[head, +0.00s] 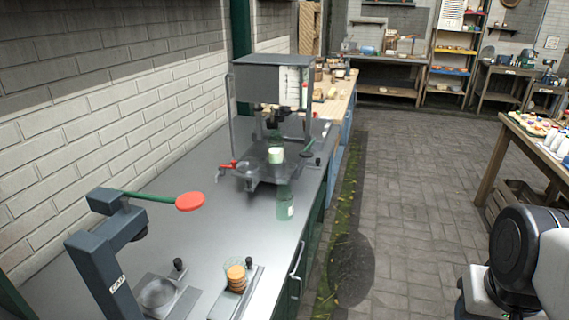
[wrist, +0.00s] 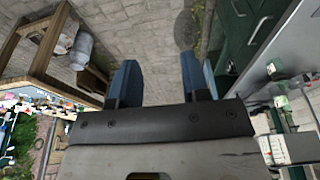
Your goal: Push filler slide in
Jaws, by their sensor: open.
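The filler (head: 272,78) is a dark machine with a box top on posts, standing on the grey counter against the wall. Its slide (head: 262,182) is a dark plate low at the front, under the nozzle. A jar with pale green contents (head: 276,155) stands at the slide below the nozzle. How far the slide sticks out is hard to tell. My gripper (wrist: 160,82) shows its two blue fingers apart in the wrist view, with nothing between them, over the floor. The fingers are not visible in the head view.
A clear greenish jar (head: 285,206) stands on the counter (head: 200,225) in front of the filler. A red-handled lever (head: 228,165) juts left. A press with a red knob (head: 190,202) and a stack of orange discs (head: 236,278) are nearer. The floor (head: 420,180) right of the counter is open.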

